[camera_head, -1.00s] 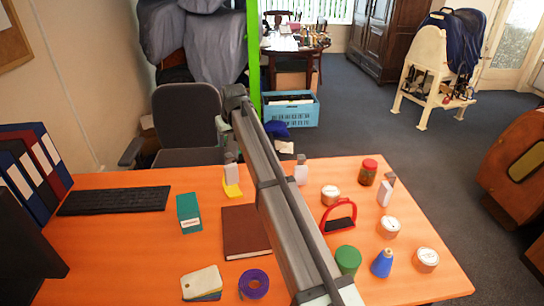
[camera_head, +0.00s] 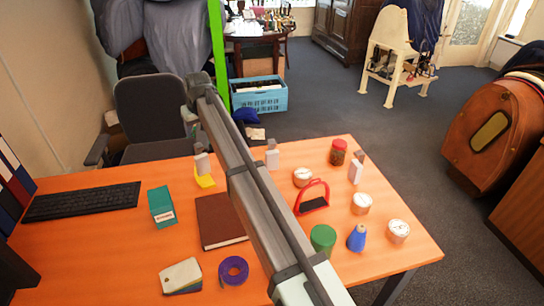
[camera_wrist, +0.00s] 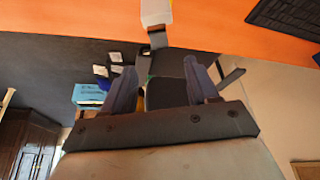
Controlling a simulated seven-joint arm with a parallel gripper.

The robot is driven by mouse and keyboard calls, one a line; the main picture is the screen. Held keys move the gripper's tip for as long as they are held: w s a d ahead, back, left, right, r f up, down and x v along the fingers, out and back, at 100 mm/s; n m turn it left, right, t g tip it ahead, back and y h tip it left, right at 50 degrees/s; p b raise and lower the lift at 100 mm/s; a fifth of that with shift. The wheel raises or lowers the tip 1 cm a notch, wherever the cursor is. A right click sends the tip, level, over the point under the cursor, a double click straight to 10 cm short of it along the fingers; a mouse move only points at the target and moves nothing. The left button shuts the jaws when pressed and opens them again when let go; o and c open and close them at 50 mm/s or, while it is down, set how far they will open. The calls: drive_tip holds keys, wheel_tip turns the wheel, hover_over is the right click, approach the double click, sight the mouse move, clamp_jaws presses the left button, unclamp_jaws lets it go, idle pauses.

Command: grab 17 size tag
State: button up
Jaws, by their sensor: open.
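No number 17 can be read in either view. A fanned stack of flat tags or cards (camera_head: 181,276), cream on top with darker ones below, lies at the table's front left in the head view. Which thing is the size 17 tag I cannot tell. My gripper (camera_wrist: 160,85) shows in the wrist view with its two dark blue-grey fingers spread apart and nothing between them. It is beyond the table's far edge, high over the office chair side, well away from the tag stack. In the head view my arm hides part of the table's middle.
The orange table (camera_head: 100,240) holds a purple tape roll (camera_head: 233,270), brown book (camera_head: 220,220), teal box (camera_head: 162,206), red stirrup-like piece (camera_head: 313,198), green-lidded jar (camera_head: 323,238), blue cone bottle (camera_head: 357,238) and several white tins. An office chair (camera_head: 152,105) stands behind it.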

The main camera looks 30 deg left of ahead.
drive_tip(key=o, duration=0.6)
drive_tip(key=shift+c, duration=0.2)
drive_tip(key=m+t, duration=0.2)
drive_tip(key=m, duration=0.3)
hover_over(272, 152)
drive_tip(key=s+d, duration=0.1)
drive_tip(key=shift+h, duration=0.4)
drive_tip(key=f, duration=1)
drive_tip(key=shift+s+d, duration=0.2)
drive_tip(key=shift+x, duration=2.7)
